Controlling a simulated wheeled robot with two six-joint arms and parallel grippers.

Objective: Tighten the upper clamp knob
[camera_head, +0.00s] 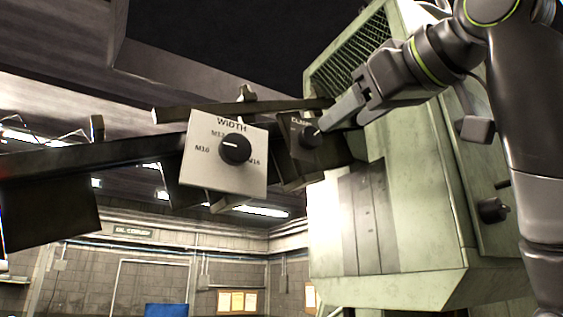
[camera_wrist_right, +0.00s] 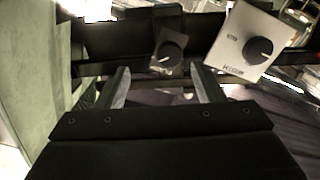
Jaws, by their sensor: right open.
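A black clamp knob (camera_head: 309,137) with a white pointer line sits on a dark plate beside the green machine; the plate's label is partly hidden by my gripper. In the right wrist view the knob (camera_wrist_right: 170,53) lies ahead, beyond and between the two fingers. My right gripper (camera_head: 337,117) reaches in from the upper right, its fingertips close to the knob's right side in the head view. The right wrist view shows its fingers (camera_wrist_right: 160,88) apart with nothing between them. I cannot tell whether a finger touches the knob. My left gripper is out of view.
A white plate (camera_head: 205,180) with a black WIDTH knob (camera_head: 235,149) stands just left of the clamp knob. The green machine housing (camera_head: 415,225) fills the right side. A dark rail (camera_head: 75,158) runs left from it.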

